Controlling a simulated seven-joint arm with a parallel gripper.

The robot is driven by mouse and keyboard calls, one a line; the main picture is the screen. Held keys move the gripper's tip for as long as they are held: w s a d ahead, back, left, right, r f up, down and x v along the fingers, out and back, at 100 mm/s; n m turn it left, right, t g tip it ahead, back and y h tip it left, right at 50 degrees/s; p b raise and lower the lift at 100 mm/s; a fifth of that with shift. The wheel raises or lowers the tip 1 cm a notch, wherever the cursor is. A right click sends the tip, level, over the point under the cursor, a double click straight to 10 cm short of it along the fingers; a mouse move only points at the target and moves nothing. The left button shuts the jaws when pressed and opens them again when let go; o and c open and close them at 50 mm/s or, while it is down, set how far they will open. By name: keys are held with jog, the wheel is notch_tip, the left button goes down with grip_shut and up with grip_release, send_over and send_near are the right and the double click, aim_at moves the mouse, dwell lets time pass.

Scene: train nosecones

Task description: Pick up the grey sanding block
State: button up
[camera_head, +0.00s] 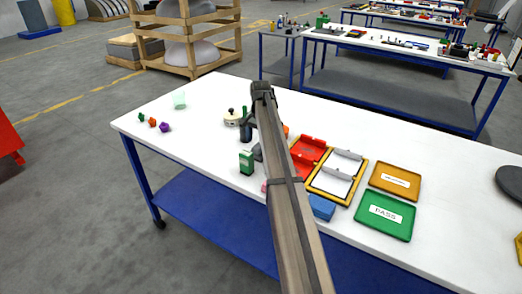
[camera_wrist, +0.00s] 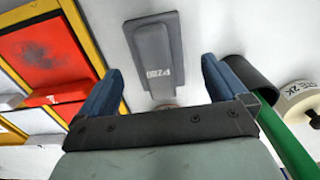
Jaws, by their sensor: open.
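The grey sanding block (camera_wrist: 154,50) lies flat on the white table in the wrist view, with pale print on its face. Its lower end narrows and reaches toward the gap between my fingers. My gripper (camera_wrist: 160,90) is open, with one blue finger to each side of that gap and nothing clearly held between them. The block's far end lies beyond the fingertips. In the head view my arm covers this area, and I cannot make out the block there.
A green item (camera_wrist: 285,145) with a dark cylinder (camera_wrist: 245,77) and a cream can (camera_wrist: 298,97) stand close by my right finger. A red panel (camera_wrist: 45,50) with a yellow border is at left. Green (camera_head: 385,216) and orange (camera_head: 396,181) trays lie farther right on the table.

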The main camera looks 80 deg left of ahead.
jog(key=shift+d+f, duration=0.1)
jog(key=shift+f, duration=1.45)
jog(key=shift+c, duration=0.3)
jog(key=c, duration=1.2)
jog(key=shift+o, duration=0.2)
